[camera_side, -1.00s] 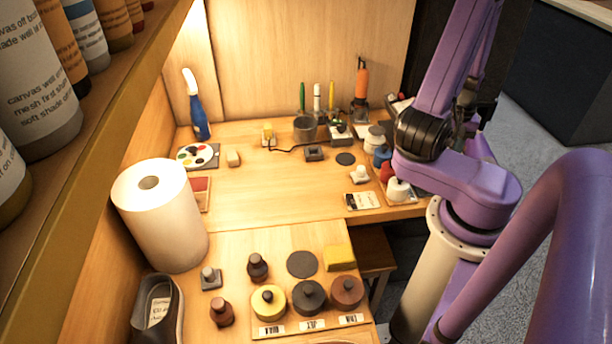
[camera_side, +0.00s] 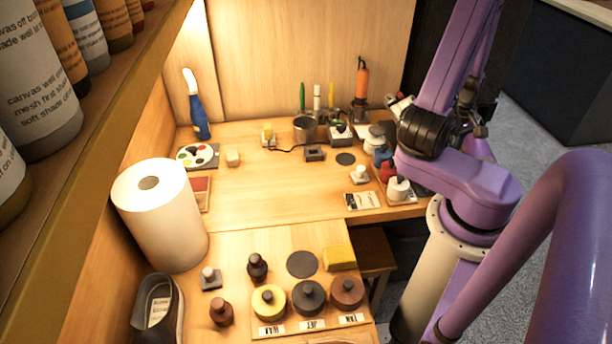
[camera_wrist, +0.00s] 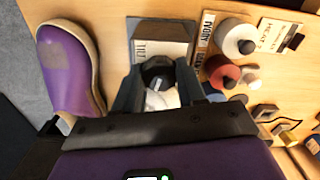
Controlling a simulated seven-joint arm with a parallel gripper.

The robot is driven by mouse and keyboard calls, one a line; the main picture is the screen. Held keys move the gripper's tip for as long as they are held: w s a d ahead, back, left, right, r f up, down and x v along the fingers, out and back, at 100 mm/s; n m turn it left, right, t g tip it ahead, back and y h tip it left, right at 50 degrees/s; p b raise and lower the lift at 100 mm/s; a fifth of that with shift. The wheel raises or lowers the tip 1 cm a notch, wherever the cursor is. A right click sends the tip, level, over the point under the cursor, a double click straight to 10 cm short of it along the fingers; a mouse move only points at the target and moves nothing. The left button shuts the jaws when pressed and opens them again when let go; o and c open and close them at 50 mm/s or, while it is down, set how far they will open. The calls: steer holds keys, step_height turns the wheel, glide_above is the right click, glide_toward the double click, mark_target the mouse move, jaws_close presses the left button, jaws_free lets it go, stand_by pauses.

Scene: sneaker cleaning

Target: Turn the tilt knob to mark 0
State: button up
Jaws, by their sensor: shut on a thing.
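In the wrist view a dark box with a grey top and a pale label (camera_wrist: 152,47), which seems to read TILT, stands at upper centre. The round black tilt knob (camera_wrist: 157,68) is in front of it, with a white part below. My gripper (camera_wrist: 158,88) is shut on the knob, one dark finger on each side. The knob's mark and any scale are too small or covered to read. In the side view my purple arm hides the knob and most of the gripper.
A purple shoe (camera_wrist: 68,70) stands close on the left in the wrist view. A white-topped jar (camera_wrist: 235,37) and a red-brown jar (camera_wrist: 220,71) stand close on the right.

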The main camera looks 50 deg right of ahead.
steer(key=shift+n, duration=0.7)
steer(key=n, duration=0.3)
steer(key=shift+n, duration=0.3)
steer(key=shift+n, duration=2.2)
steer(key=o, duration=0.8)
